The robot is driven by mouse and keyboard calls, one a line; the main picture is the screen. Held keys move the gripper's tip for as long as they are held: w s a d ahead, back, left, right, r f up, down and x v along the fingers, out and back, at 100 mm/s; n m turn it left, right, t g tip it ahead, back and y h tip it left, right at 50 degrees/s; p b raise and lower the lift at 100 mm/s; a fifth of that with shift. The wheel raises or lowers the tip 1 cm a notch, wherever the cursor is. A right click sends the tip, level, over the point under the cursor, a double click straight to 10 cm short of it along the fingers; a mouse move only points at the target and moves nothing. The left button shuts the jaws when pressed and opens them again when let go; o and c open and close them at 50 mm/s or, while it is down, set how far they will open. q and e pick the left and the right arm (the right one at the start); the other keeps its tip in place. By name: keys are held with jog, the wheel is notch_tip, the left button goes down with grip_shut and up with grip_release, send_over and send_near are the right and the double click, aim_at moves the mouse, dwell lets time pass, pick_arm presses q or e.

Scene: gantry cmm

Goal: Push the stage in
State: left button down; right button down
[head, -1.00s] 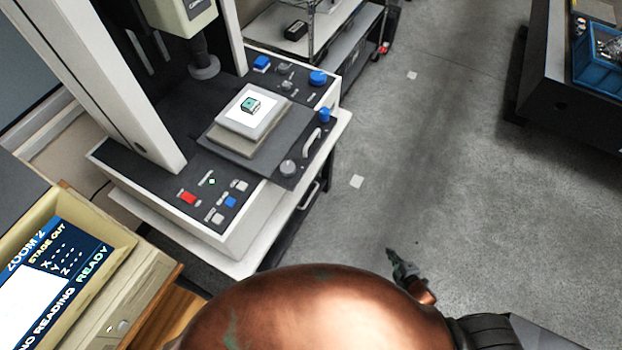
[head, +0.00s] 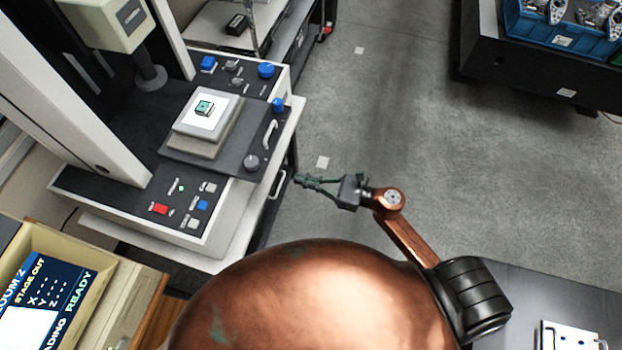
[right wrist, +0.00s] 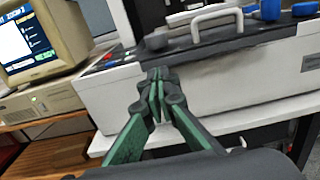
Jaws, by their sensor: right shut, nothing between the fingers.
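The stage (head: 180,160) is a dark plate on the white measuring machine. It sticks out toward the machine's front edge and carries a pale block with a white top and a small green part (head: 204,108). A white handle (head: 270,135) is on its front edge, between a grey knob and a blue knob. The handle also shows at the top of the right wrist view (right wrist: 217,16). My right gripper (head: 300,181) is shut and empty, in front of the machine and apart from the stage. In the right wrist view its fingertips (right wrist: 155,75) meet below the handle. My left gripper is out of view.
A monitor (head: 45,295) at the lower left reads "STAGE OUT" and "READY". Button panels (head: 185,205) flank the stage. The machine's column and probe head (head: 150,78) stand behind it. A dark bench with a blue bin (head: 560,25) is at the upper right. The floor between is clear.

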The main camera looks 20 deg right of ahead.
aim_at(264, 169)
jog(key=p+x, duration=0.1)
jog(key=x, duration=0.8)
jog(key=shift+p, duration=0.3)
